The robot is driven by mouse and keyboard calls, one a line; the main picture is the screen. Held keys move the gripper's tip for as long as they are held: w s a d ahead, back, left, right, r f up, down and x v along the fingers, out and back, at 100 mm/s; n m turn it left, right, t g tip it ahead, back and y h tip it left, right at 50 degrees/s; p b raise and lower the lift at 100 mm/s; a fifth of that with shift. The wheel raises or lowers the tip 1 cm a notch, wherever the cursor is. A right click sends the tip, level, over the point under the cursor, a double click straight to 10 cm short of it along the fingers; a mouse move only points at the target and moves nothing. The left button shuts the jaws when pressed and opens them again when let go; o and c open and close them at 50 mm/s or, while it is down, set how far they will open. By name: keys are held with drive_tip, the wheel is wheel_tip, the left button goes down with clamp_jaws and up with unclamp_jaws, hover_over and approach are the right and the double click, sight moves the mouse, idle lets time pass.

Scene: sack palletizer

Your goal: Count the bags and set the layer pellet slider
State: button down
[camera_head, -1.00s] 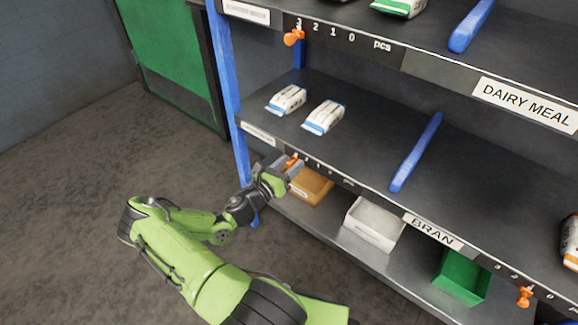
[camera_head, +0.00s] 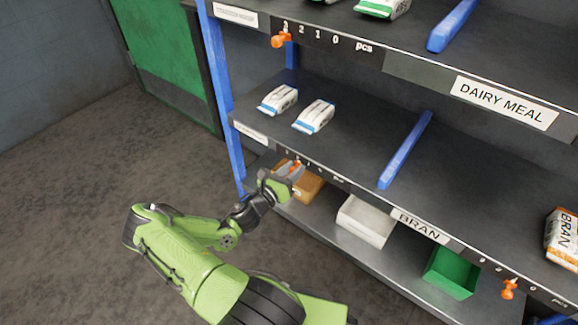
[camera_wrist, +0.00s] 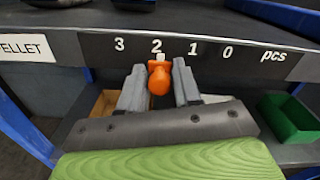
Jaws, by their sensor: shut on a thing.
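Two white-and-blue bags (camera_head: 277,99) (camera_head: 314,116) lie on the middle shelf, left of the blue divider. Below them, the shelf edge carries a scale reading 3, 2, 1, 0 pcs, with an orange slider (camera_wrist: 159,78). In the wrist view the slider sits under the 2. The label (camera_wrist: 26,47) to its left shows only "ELLET"; its start is cut off. My gripper (camera_wrist: 159,84) is shut on the slider, one grey finger on each side. In the head view my gripper (camera_head: 288,171) is at the shelf edge and partly hides the slider.
The upper shelf has its own orange slider (camera_head: 282,40) near 3. A BRAN bag (camera_head: 562,238) and another slider (camera_head: 509,288) are at the right. An orange-brown bin (camera_head: 309,187), a white bin (camera_head: 366,221) and a green bin (camera_head: 450,273) stand below. Floor at left is clear.

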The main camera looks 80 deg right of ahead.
drive_tip(key=shift+w, duration=0.25)
drive_tip(key=c, duration=0.9)
unclamp_jaws()
drive_tip(key=shift+c, duration=0.2)
drive_tip(key=p+v, duration=0.2)
drive_tip(key=v, duration=1.3)
drive_tip(key=shift+w+a+p, duration=0.2)
drive_tip(key=shift+a+p, duration=0.1)
drive_tip(key=shift+p, duration=0.1)
